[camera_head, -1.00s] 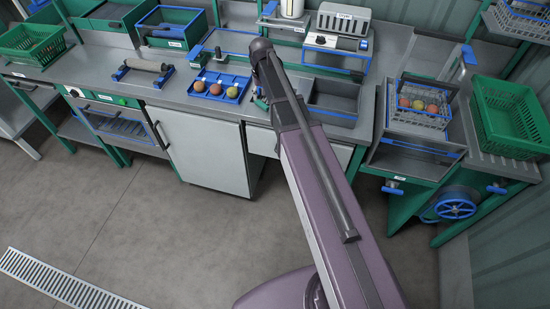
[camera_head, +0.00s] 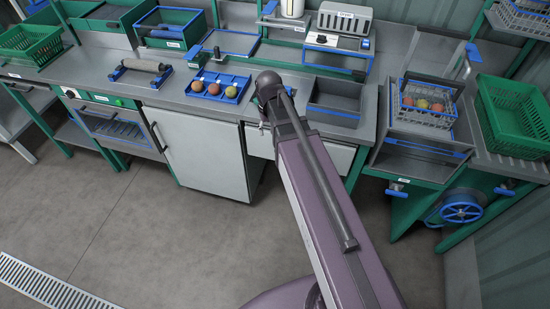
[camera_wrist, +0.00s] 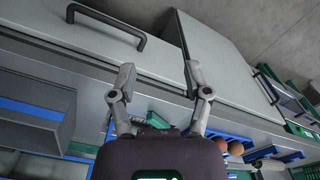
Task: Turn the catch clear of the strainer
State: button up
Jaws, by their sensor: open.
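A grey wire basket (camera_head: 403,112) with several tomatoes, probably the strainer, sits over a grey basin at the right. A blue-tipped upright lever (camera_head: 466,66) stands beside its back right; I cannot tell whether it is the catch. My gripper is mostly hidden behind my arm in the head view. In the wrist view my gripper (camera_wrist: 159,78) is open and empty, its two fingers well apart in front of a pale drawer front (camera_wrist: 85,45). It is well left of the basket and apart from it. Neither strainer nor lever is recognisable in the wrist view.
A blue tray (camera_head: 233,80) of tomatoes and a grey bin (camera_head: 333,117) stand on the counter near my arm. A green crate (camera_head: 513,115) is at the far right, a blue handwheel (camera_head: 461,213) below. Black handles (camera_wrist: 105,25) project close to my gripper. The floor (camera_head: 120,220) is open.

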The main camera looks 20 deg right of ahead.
jog(key=s+f+b, duration=0.3)
jog(key=s, duration=0.5)
jog(key=shift+s+a+f, duration=0.15)
jog(key=shift+s+a, duration=0.2)
jog(key=shift+s, duration=0.05)
jog(key=shift+s, duration=0.1)
jog(key=shift+a, duration=0.1)
dwell(0.3)
